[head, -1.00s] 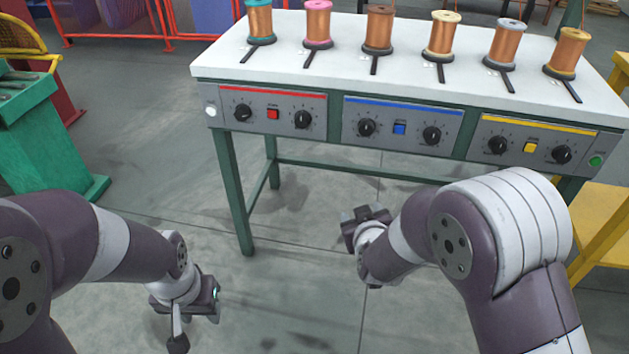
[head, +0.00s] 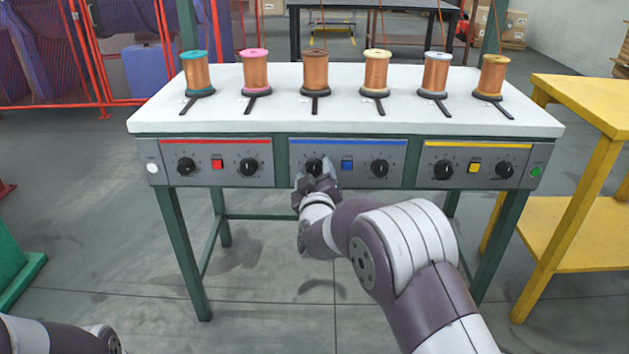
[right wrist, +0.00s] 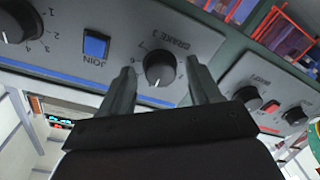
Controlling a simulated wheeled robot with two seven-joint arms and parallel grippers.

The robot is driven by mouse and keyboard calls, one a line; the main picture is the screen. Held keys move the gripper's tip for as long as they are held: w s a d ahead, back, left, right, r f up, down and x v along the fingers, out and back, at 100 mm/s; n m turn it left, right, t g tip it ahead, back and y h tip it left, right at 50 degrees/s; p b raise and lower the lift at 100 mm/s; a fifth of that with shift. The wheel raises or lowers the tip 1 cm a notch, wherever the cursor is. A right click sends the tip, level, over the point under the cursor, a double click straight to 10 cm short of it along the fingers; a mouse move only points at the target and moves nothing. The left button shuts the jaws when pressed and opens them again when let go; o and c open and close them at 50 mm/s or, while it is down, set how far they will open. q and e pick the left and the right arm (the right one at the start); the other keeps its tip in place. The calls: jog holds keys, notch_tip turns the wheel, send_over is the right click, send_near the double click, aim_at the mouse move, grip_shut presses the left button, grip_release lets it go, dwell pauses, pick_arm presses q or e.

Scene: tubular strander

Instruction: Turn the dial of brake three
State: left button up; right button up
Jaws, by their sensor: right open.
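The dial of brake three (head: 314,165) is the black knob at the left of the blue-striped middle panel. In the right wrist view this black dial (right wrist: 159,70) sits upside down beside its label, which seems to read BRAKE 3, with its white pointer mark visible. My right gripper (head: 319,178) is in front of the dial in the head view and covers its lower part. In the right wrist view my right gripper (right wrist: 161,76) is open, with one finger on each side of the dial; contact cannot be told. My left gripper is out of view.
A blue button (head: 347,164) and another black dial (head: 379,168) are to the right on the same panel. Red-striped (head: 217,180) and yellow-striped (head: 473,184) panels flank it. Several copper spools stand on the white tabletop (head: 350,117). A yellow table (head: 585,110) stands at right.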

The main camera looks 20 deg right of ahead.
jog(key=shift+w, duration=0.1)
jog(key=c, duration=1)
jog(key=shift+c, duration=0.2)
